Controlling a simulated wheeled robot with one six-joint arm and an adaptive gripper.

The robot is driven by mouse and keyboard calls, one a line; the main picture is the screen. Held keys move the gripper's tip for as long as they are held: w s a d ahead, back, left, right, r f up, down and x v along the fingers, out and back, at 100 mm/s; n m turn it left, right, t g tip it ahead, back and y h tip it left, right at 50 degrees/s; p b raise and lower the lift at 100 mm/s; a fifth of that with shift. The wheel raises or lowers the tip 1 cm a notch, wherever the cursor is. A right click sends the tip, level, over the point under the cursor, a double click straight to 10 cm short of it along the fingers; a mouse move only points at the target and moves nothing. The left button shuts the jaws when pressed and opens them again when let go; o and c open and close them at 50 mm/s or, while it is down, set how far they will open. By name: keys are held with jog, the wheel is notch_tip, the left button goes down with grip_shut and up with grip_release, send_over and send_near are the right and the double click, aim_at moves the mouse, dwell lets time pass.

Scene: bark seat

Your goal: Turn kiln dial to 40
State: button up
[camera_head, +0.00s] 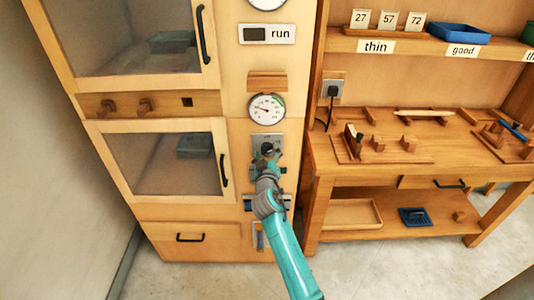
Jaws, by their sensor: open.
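The kiln is a tall light-wood cabinet with two glass doors and a control column on its right side. On that column a grey metal plate (258,138) sits below a round white gauge (266,108) with a green arc and a thin needle. The dial on the plate is largely hidden by my gripper (267,150), so its setting cannot be read. My gripper is open in front of the plate, at the end of my teal arm. Whether it touches the dial cannot be told.
A "run" sign (268,33) sits above the gauge. The upper glass door (140,35) and lower glass door (160,160) are shut. A workbench (330,150) with tools stands close on the right. The floor in front of it is clear.

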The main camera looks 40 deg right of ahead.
jog(key=v, duration=1.2)
dwell(0.3)
jog(key=s+a+f+n+y, duration=0.2)
jog(key=s+a+f+y, duration=0.35)
jog(key=s, duration=0.65)
jog(key=s+a+f+n+y, duration=0.1)
jog(key=s+a+f+y, duration=0.1)
jog(key=s+a+f, duration=0.75)
jog(key=s+a+r+m+y, duration=0.1)
jog(key=s+r, duration=0.4)
jog(key=s, duration=0.7)
jog(key=s+a+r+y, duration=0.2)
jog(key=s+r, duration=0.4)
jog(key=s, duration=0.6)
jog(key=shift+m, duration=0.4)
